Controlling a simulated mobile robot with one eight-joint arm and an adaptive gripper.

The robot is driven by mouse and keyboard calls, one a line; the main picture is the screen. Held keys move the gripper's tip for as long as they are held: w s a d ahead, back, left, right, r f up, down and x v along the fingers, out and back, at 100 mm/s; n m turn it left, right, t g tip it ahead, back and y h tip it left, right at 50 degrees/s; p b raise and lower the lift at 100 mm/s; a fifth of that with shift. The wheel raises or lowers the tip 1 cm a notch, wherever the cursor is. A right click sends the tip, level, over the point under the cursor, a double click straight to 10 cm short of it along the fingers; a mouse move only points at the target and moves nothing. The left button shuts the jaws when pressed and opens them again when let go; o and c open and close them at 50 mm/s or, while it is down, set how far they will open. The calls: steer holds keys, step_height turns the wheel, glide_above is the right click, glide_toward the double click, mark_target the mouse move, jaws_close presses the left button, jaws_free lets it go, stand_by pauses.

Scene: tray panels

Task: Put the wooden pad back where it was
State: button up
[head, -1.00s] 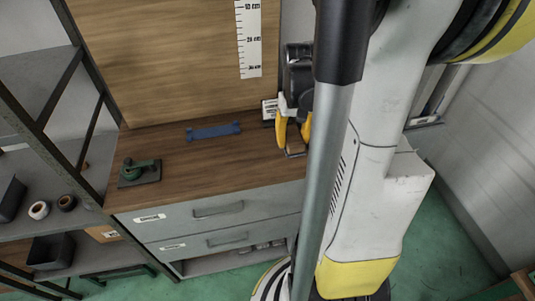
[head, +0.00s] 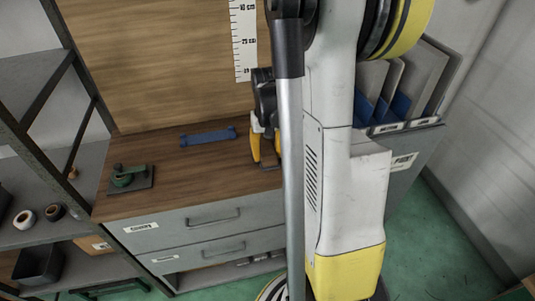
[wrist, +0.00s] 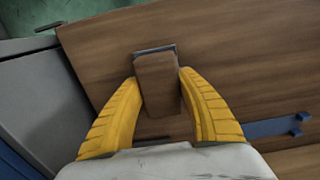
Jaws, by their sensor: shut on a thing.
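The wooden pad is a small brown block (wrist: 157,85) between the two yellow fingers of my gripper (wrist: 156,88) in the wrist view. A thin grey-blue edge shows at the pad's far end. My gripper is shut on the pad, over the wooden counter top (wrist: 240,70). In the head view my gripper (head: 265,155) is low over the right part of the counter, partly hidden by my own arm. The pad is barely visible there. I cannot tell whether it touches the counter.
A blue bar (head: 208,137) lies left of my gripper, near the back panel (head: 160,60). A dark plate with a green part (head: 128,177) sits at the counter's left end. A shelf rack (head: 40,175) stands left; a grey bin with upright panels (head: 405,90) stands right.

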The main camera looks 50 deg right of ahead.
mark_target(267, 150)
steer(key=shift+f, duration=0.2)
steer(key=o, duration=1.2)
steer(key=shift+r, duration=0.1)
step_height(267, 150, up, 12)
steer(key=p, duration=0.4)
steer(key=shift+s+a+r+n+t, duration=1)
steer(key=shift+a+r+t, duration=0.25)
steer(key=shift+a, duration=3)
steer(key=shift+s+a+r+n+t, duration=0.8)
steer(key=shift+a+r+n+t, duration=0.45)
steer(key=shift+a, duration=3)
steer(key=shift+s+a+r+n+t, duration=1.05)
steer(key=shift+a+r, duration=0.25)
steer(key=shift+a, duration=2.95)
steer(key=shift+w, duration=0.15)
